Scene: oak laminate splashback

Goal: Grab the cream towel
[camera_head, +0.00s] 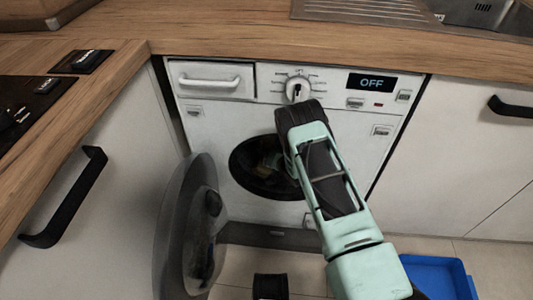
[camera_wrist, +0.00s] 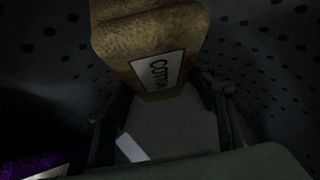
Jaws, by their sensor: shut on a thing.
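The cream towel (camera_wrist: 150,32), looking tan in the dark, is in the wrist view at top middle, with a white label reading "COTTON". My gripper (camera_wrist: 164,100) is inside the drum, a finger on each side of the towel's near end, and is shut on it. A plain grey surface with a white strip shows below the towel, and I cannot tell what it is. In the head view my arm reaches to the washing machine's round opening (camera_head: 253,182); the gripper is hidden there and the contents are too dark to tell apart.
Dark perforated drum walls (camera_wrist: 265,50) close in on both sides. A purple item (camera_wrist: 30,165) lies at lower left in the wrist view. The washer door (camera_head: 180,225) stands open at left. A worktop (camera_head: 330,45) runs above, and a blue container (camera_head: 437,275) is on the floor at right.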

